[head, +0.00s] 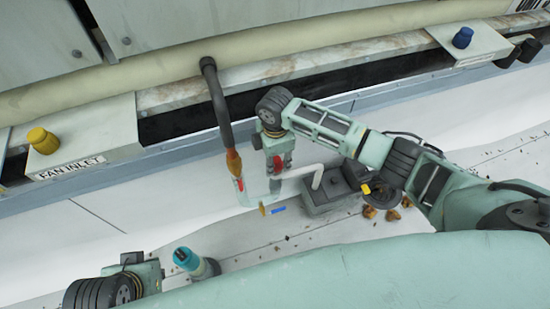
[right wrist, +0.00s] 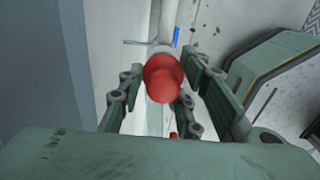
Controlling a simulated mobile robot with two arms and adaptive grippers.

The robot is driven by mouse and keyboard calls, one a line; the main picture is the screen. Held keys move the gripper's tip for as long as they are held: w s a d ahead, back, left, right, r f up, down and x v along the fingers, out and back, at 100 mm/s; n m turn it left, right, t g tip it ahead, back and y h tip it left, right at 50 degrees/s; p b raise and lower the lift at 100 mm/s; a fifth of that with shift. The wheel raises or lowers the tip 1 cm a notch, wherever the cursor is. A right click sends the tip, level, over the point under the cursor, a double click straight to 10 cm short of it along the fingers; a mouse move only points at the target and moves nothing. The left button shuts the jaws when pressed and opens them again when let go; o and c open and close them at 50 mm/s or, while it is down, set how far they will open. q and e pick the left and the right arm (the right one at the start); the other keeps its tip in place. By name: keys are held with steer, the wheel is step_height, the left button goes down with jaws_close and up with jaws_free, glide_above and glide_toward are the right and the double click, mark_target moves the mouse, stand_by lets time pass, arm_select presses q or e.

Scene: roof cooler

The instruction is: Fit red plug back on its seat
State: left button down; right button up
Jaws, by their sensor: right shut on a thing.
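The red plug (right wrist: 163,78) is between the fingers of my right gripper (right wrist: 158,92) in the right wrist view. In the head view my right gripper (head: 278,160) points down, shut on the red plug (head: 278,163), over the bend of a white pipe (head: 300,173). In the wrist view the plug lines up with the end of a pale pipe (right wrist: 163,48). I cannot tell whether plug and pipe touch. A seat is not clearly seen.
A dark hose (head: 217,100) with an orange end hangs left of the gripper. A grey unit (head: 325,195) stands right, with brown debris (head: 370,212) beside it. A yellow knob (head: 43,140) marks the fan inlet; a blue knob (head: 462,37) is at upper right. A teal-topped bottle-like object (head: 197,263) stands below.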

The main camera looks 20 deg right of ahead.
arm_select(q)
steer(key=shift+r, duration=0.2)
stand_by(0.4)
arm_select(e)
steer(key=shift+p, duration=0.5)
arm_select(q)
steer(key=shift+f, duration=0.1)
steer(key=shift+w+r, duration=0.1)
steer(key=shift+r, duration=0.15)
arm_select(e)
steer(key=shift+f, duration=0.4)
arm_select(q)
steer(key=shift+f+b, duration=0.2)
steer(key=shift+b, duration=0.25)
arm_select(e)
steer(key=shift+f, duration=0.9)
steer(key=o, duration=1.1)
